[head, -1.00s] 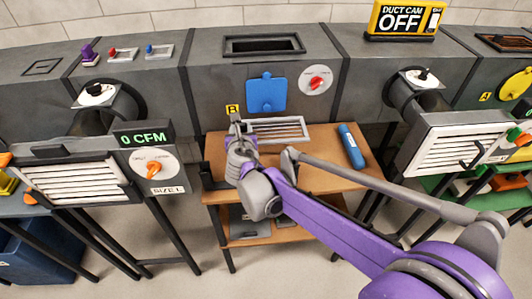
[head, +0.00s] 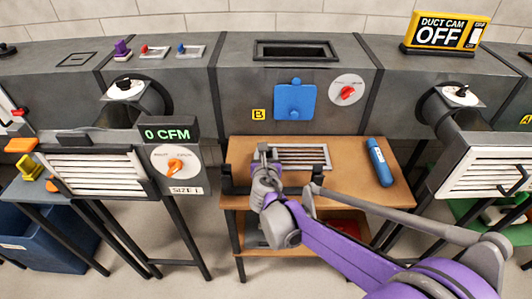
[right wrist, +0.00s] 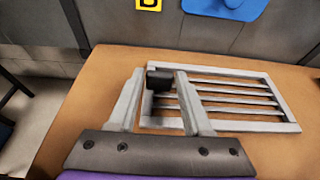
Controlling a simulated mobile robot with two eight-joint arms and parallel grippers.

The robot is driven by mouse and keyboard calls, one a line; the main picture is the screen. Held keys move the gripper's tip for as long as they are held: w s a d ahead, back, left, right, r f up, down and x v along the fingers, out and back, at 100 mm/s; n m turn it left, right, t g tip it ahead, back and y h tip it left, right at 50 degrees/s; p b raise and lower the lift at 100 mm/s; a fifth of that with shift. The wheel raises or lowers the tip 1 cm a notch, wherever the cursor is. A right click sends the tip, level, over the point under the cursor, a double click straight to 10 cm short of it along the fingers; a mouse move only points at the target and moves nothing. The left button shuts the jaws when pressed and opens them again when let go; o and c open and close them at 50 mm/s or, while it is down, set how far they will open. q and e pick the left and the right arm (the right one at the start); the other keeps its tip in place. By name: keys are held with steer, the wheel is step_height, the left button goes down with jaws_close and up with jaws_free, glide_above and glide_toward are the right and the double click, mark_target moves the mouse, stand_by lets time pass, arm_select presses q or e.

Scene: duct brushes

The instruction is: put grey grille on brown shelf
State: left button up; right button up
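The grey grille (head: 303,157) is a light frame with several slats. It lies about flat on the top board of the brown shelf (head: 350,177), near its back; the right wrist view also shows the grille (right wrist: 235,97) and the bare brown board (right wrist: 85,95). My right gripper (head: 263,150) is at the grille's left end. My left gripper is not in view.
A blue cylinder (head: 379,162) lies on the board's right side. Behind is the grey duct with a blue plate (head: 295,99) and a white dial (head: 347,92). A louvred unit (head: 95,170) stands left, another (head: 490,170) right. The board's front right is clear.

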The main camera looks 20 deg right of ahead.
steer(key=o, duration=0.3)
steer(key=shift+r, duration=0.1)
steer(key=shift+s+r, duration=0.15)
steer(key=shift+r, duration=0.05)
steer(key=p+v, duration=0.3)
steer(key=v, duration=0.8)
steer(key=shift+s+a, duration=0.15)
steer(key=shift+s, duration=0.15)
steer(key=s+d+m, duration=0.1)
steer(key=s+m, duration=0.1)
steer(key=s+d+f+m+g, duration=0.1)
steer(key=d+m, duration=0.1)
steer(key=m, duration=0.1)
steer(key=s+d+f+m+g, duration=0.1)
steer(key=s+m, duration=0.1)
steer(key=m, duration=0.1)
steer(key=shift+s+d+h, duration=0.35)
steer(key=shift+d+h, duration=0.05)
steer(key=s+f+m+g+y, duration=0.2)
steer(key=s+f+m+g, duration=0.1)
steer(key=s+m, duration=0.7)
steer(key=s+a+f+m+g+y, duration=0.1)
steer(key=s+f+m+g, duration=0.3)
steer(key=s+m, duration=0.7)
steer(key=f+m+y, duration=0.1)
steer(key=m, duration=0.2)
steer(key=shift+f+m+y, duration=0.15)
steer(key=shift+m+y, duration=0.15)
steer(key=shift+m, duration=0.1)
